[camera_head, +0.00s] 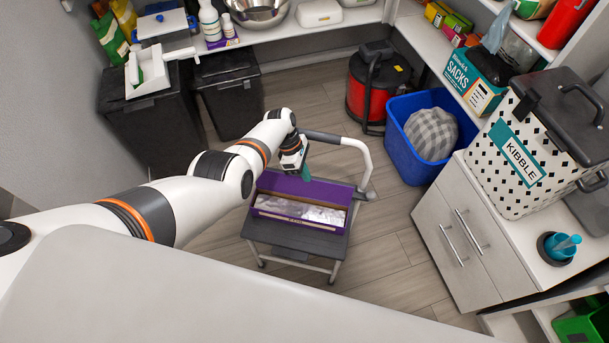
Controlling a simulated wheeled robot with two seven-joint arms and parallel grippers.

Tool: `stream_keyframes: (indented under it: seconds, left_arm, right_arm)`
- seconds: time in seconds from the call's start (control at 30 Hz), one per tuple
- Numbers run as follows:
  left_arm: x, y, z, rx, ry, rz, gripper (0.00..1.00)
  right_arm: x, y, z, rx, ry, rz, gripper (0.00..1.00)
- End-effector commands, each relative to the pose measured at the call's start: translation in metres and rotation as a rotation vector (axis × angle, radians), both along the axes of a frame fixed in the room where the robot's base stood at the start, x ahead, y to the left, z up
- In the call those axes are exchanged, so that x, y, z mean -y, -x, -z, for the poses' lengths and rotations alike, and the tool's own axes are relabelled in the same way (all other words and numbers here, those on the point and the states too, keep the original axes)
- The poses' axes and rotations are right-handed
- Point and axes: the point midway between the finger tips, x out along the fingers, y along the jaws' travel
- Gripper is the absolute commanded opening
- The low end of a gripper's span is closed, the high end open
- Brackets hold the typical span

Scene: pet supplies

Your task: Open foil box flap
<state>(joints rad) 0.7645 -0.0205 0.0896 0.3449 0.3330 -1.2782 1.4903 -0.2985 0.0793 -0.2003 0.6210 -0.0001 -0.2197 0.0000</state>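A long purple foil box (264,221) lies on a small dark cart (290,237). Its top is open toward me, and silvery foil (305,211) shows inside. A purple panel (315,190) runs along its far side; I cannot tell whether it is the raised flap or the rear wall. My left gripper (307,174) points down over the far edge of the box, near its middle. Its small teal tips are close to the purple panel; whether they touch it, and whether they are open or shut, is too small to tell. My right gripper is not in view.
The cart has a grey push handle (340,140) at its far right. A blue tub (408,158) and a red vacuum (368,98) stand behind right. A cabinet (440,225) stands right, dark bins (228,95) back left. Wooden floor (385,255) is clear around the cart.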

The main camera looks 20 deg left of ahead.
Motion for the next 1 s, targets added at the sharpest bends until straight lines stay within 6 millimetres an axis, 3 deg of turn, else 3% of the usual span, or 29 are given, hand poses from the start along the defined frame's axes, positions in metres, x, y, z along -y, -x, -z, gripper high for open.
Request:
stream_keyframes:
  seconds: [0.3,0.47,0.73,0.87,1.0]
  left_arm:
    - [0.001,0.000,0.000,0.000,0.000,0.000,0.00]
    - [0.000,0.000,0.000,0.001,0.000,0.000,0.25]
    - [0.000,-0.001,-0.002,0.002,0.000,-0.001,0.25]
    - [-0.004,-0.002,-0.014,0.002,0.000,-0.001,0.25]
    - [-0.015,-0.006,-0.040,0.004,-0.001,-0.001,0.25]
  right_arm:
    - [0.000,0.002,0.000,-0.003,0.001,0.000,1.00]
    - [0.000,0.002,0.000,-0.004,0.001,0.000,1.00]
    - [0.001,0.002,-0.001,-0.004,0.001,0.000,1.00]
    - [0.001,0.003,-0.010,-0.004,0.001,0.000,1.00]
    - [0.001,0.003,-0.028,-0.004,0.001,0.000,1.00]
